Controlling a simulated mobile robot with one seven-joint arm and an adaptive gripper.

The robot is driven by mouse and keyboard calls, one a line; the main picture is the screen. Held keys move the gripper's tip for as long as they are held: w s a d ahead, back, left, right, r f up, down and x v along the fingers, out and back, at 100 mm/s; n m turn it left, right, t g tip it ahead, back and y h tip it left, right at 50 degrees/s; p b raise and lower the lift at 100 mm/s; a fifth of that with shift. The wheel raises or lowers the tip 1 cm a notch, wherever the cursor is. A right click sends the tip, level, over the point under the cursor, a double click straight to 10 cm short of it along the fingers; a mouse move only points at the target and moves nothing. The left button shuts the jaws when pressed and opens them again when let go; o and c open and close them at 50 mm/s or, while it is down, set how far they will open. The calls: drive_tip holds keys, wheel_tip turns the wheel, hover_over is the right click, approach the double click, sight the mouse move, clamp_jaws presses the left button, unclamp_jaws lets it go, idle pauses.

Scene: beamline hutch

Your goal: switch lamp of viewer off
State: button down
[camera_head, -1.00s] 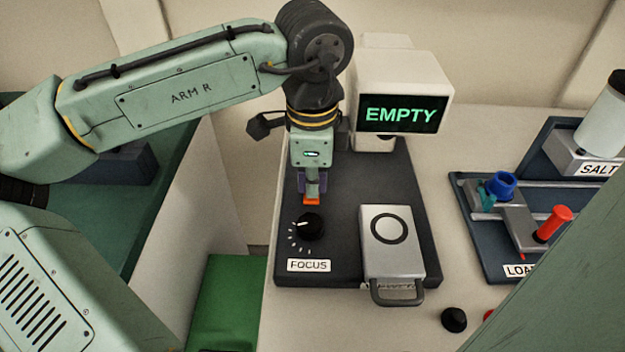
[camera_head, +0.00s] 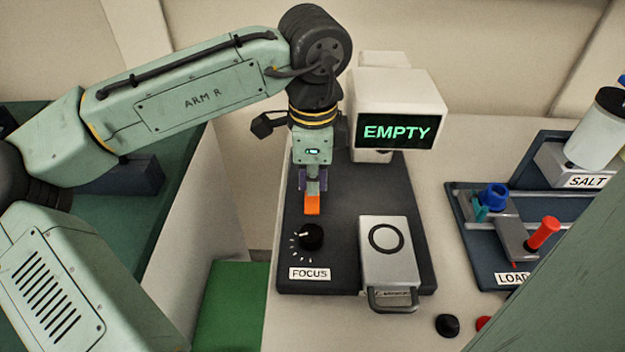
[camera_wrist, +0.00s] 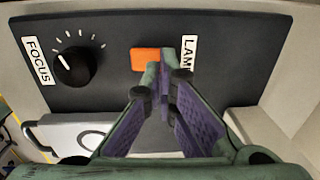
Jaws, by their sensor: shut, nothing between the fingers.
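The viewer (camera_head: 345,180) is a dark base with a white head whose screen (camera_head: 397,132) reads "EMPTY". Its orange lamp switch (camera_head: 312,205) sits on the base behind the focus knob, and it also shows in the wrist view (camera_wrist: 146,60) next to a partly covered "LAM" label (camera_wrist: 188,62). My gripper (camera_head: 313,190) is shut and empty, pointing down over the base close behind the switch. In the wrist view its fingertips (camera_wrist: 163,65) are at the switch's label side and hide part of that edge. I cannot tell whether they touch.
The black focus knob (camera_head: 311,236) is in front of the switch. A grey plate with a handle (camera_head: 388,250) lies to its right. A loading station (camera_head: 475,235) with blue and red parts stands further right. Black (camera_head: 448,325) and red (camera_head: 485,324) knobs are near the front.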

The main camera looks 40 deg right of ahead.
sight(313, 206)
wheel_tip(313, 206, up, 12)
drive_tip(key=s, duration=0.1)
drive_tip(key=shift+a+r, duration=0.15)
drive_tip(key=shift+a, duration=0.3)
drive_tip(key=shift+s, duration=0.2)
